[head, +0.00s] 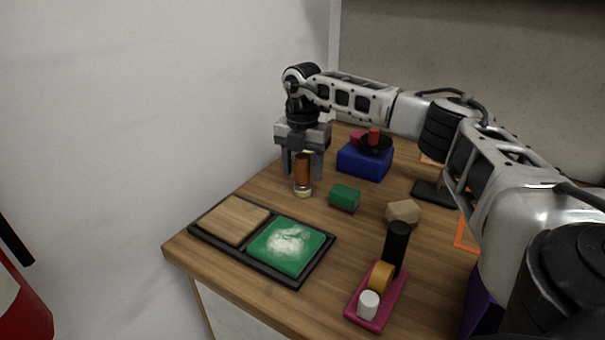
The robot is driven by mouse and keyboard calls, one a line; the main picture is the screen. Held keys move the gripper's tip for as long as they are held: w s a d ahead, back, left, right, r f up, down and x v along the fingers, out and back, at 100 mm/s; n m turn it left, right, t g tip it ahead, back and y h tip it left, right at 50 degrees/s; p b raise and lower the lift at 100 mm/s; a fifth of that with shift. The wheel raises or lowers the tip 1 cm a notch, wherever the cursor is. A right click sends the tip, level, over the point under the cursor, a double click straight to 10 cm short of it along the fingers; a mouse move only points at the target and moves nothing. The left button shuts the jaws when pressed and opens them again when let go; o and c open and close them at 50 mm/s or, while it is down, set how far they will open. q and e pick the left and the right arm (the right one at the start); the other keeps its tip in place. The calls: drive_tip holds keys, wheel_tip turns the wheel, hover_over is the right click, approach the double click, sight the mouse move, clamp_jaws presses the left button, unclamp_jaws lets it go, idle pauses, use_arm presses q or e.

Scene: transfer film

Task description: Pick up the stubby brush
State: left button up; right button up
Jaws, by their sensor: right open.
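The stubby brush (303,170) seems to be the short upright piece with a brown handle and a pale lower end, near the wooden table's left back edge. My right gripper (303,172) points down over it, with its fingers open on either side of the handle. Whether the fingers touch the handle cannot be told. My left gripper is not in view.
A black tray (262,265) with a wooden block and a green, white-dusted pad lies in front. A green block (344,197), a tan faceted block (403,213), a blue box (365,162) and a magenta holder (365,318) stand to the right. A wall borders the left.

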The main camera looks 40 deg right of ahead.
drive_tip(key=shift+f, duration=0.2)
drive_tip(key=c, duration=1)
drive_tip(key=shift+c, duration=0.2)
drive_tip(key=shift+r, duration=0.15)
